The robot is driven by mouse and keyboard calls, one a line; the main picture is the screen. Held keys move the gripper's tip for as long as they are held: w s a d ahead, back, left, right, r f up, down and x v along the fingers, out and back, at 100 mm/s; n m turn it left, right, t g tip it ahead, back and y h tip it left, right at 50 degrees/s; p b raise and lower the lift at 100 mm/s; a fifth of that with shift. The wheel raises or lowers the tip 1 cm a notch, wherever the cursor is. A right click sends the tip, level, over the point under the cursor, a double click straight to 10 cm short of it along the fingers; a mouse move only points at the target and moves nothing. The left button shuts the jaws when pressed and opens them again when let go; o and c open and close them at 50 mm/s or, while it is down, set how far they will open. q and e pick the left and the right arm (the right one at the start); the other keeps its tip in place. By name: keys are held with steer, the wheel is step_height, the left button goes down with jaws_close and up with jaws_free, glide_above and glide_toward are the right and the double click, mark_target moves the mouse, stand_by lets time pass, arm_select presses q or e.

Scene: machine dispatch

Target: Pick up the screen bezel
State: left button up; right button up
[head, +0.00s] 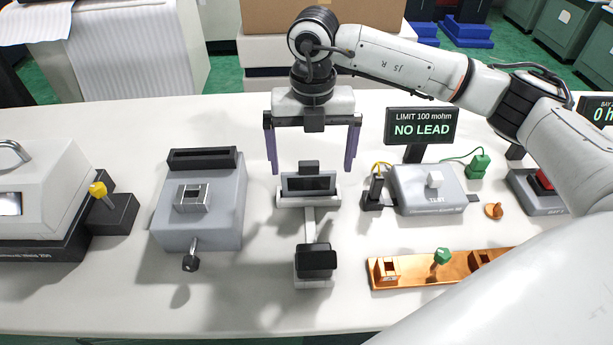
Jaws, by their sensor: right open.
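What looks like the screen bezel is a dark rectangular frame (308,185) around a glossy panel. It sits in a pale holder (290,203) near the middle of the table, with a small black block at its back edge. My right gripper (312,170) is open and empty. Its two purple fingers point down, one to each side of the bezel in the picture, seemingly above it; I cannot tell the exact height. My left gripper is out of view.
A grey fixture (225,205) stands to the left and a grey test box (425,195) to the right, beside a "NO LEAD" display (421,126). A black-topped block (316,262) stands in front. A copper-coloured tray (410,274) lies at front right.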

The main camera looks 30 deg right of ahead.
mark_target(309, 173)
steer(key=shift+f, duration=0.65)
steer(key=f, duration=0.2)
steer(key=f+p, duration=0.1)
steer(key=shift+a+f, duration=0.3)
steer(key=shift+f, duration=0.55)
steer(key=c, duration=1)
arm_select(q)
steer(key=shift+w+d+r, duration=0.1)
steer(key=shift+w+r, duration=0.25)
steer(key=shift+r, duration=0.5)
